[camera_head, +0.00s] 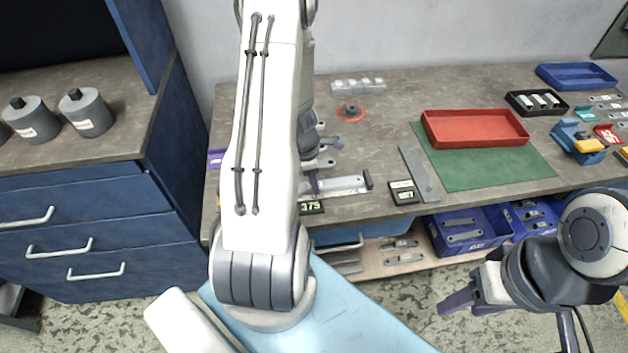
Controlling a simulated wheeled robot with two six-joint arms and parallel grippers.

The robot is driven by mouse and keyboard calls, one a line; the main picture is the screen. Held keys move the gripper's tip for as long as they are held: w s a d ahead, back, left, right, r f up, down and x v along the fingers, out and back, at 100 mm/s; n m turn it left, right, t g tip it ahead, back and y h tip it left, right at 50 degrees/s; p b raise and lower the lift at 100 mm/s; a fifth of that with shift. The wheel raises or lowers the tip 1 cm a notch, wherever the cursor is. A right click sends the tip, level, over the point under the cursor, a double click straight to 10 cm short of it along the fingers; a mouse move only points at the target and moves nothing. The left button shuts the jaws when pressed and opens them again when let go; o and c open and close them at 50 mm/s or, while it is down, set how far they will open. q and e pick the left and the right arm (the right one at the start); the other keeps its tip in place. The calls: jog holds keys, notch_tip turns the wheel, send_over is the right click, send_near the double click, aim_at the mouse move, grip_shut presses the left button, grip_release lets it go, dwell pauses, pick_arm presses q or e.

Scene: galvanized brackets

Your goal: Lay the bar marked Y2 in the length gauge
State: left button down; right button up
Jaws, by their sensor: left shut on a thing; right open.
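A steel gauge (340,186) with a dark end block lies near the bench's front edge, its small display reading 375 (312,207). My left arm crosses in front and hides its left part. My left gripper (314,184) shows only as a dark finger beside my arm, at the gauge. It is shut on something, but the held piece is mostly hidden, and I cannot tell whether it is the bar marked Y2. Grey bars (322,163) lie just behind; no Y2 mark is readable. My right gripper (470,302) is open and empty at the lower right, off the bench.
A red tray (475,139) stands on a green mat (486,176). A steel strip (419,172) and a second display (404,192) lie left of it. A red round piece (351,112) is behind. Blue bins (468,242) sit on the lower shelf.

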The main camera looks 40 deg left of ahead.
pick_arm(q)
jog(key=shift+c, duration=2.1)
grip_release()
jog(key=shift+r, duration=0.1)
notch_tip(320, 180, up, 10)
jog(key=s+a+p, duration=0.1)
jog(key=p, duration=0.3)
jog(key=shift+r, duration=0.1)
